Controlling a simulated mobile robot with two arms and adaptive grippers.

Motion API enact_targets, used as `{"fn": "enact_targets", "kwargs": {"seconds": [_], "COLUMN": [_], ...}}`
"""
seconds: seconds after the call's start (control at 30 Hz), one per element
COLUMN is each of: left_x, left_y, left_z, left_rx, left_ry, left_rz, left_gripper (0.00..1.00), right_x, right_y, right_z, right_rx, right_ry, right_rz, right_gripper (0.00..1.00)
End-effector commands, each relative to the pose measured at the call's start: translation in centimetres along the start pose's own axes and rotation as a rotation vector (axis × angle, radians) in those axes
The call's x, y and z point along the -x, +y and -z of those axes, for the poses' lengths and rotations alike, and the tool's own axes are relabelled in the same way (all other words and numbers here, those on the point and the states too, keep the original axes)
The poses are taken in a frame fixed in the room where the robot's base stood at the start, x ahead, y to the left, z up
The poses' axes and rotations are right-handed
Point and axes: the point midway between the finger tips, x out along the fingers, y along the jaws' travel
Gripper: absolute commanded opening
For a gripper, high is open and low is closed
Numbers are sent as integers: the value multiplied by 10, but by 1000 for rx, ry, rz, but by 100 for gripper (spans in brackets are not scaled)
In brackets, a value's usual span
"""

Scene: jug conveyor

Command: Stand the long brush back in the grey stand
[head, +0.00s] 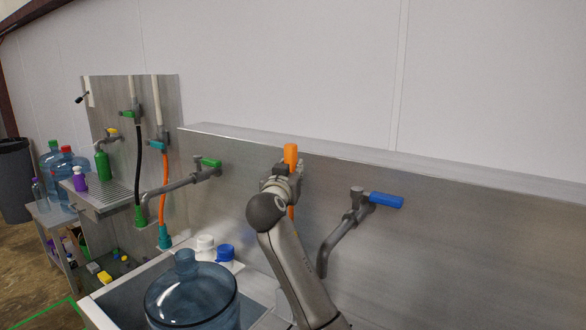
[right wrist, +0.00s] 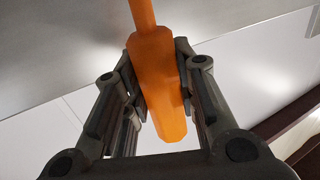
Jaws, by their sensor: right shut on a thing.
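The long brush shows an orange handle (head: 291,154) that stands upright above my right gripper (head: 284,180) in the head view, with a thin orange length below it. In the right wrist view the thick orange handle (right wrist: 158,85) lies between both fingers of the right gripper (right wrist: 156,78), which is shut on it. The brush's lower end is hidden behind my arm. I cannot make out the grey stand in either view. My left gripper is not in view.
A large blue jug (head: 190,297) stands in the sink in front. A blue-handled tap (head: 352,215) is right of my arm and a green-handled tap (head: 190,180) left. The steel backsplash (head: 460,235) is close behind the gripper.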

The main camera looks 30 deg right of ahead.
Motion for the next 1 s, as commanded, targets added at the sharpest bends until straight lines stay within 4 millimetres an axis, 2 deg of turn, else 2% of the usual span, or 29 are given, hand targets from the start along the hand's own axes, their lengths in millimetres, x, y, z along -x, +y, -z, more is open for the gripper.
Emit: {"fn": "enact_targets", "kwargs": {"seconds": [0.1, 0.33, 0.73, 1.0], "left_x": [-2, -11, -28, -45], "left_y": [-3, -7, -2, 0], "left_z": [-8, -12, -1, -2], "left_rx": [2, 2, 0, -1], "left_ry": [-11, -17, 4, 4], "left_rz": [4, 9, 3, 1], "left_gripper": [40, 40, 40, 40], "right_x": [0, 0, 0, 0], "right_y": [0, 0, 0, 0], "right_z": [-4, -18, -50, -74], "right_rx": [1, 0, 2, 0], "right_ry": [1, 1, 1, 0], "right_rz": [0, 0, 1, 1], "right_gripper": [0, 0, 0, 0]}}
